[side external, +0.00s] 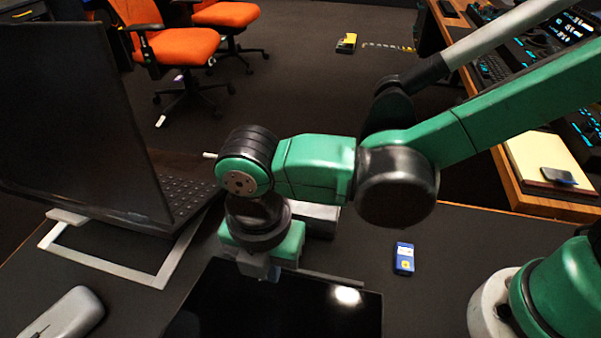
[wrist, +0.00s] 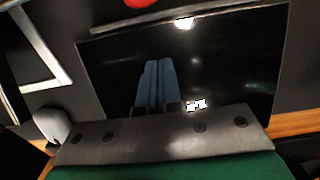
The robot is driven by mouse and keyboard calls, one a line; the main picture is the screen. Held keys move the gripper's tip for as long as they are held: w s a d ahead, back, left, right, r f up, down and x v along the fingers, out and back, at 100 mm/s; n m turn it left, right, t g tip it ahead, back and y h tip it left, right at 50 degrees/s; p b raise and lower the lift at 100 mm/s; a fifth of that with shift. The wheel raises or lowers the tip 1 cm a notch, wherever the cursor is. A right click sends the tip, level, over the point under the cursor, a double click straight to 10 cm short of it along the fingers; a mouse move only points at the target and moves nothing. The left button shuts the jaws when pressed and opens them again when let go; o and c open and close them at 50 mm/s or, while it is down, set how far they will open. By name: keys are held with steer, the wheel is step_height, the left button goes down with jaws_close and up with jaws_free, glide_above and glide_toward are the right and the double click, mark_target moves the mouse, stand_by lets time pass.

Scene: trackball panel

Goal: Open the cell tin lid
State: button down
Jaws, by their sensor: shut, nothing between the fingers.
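No tin with a lid can be made out for certain. A small blue item with a white and yellow label (side external: 404,258) lies on the dark desk to the right of my gripper; I cannot tell if it is the cell tin. My gripper (side external: 268,275) points down over a black glossy panel (side external: 215,305). In the wrist view its two blue fingers (wrist: 157,65) lie side by side, shut and empty, in front of the panel (wrist: 225,65). A grey-white object (side external: 320,219) behind the gripper is partly hidden by my arm.
A laptop (side external: 80,120) stands on a pale frame-like stand (side external: 130,275) at left. A grey rounded case (side external: 65,316) lies at the front left. A red thing (wrist: 138,3) is cut off by the wrist view's top edge. Bare desk lies around the blue item.

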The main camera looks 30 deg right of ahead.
steer(key=shift+w+d+r, duration=0.3)
steer(key=shift+w+d, duration=0.35)
steer(key=shift+d, duration=0.05)
steer(key=shift+w+d+r, duration=0.3)
steer(key=shift+w+d, duration=0.35)
steer(key=shift+d, duration=0.05)
steer(key=shift+w+d+r+g+y, duration=0.5)
steer(key=shift+w+d+r, duration=0.15)
steer(key=shift+w+r, duration=0.05)
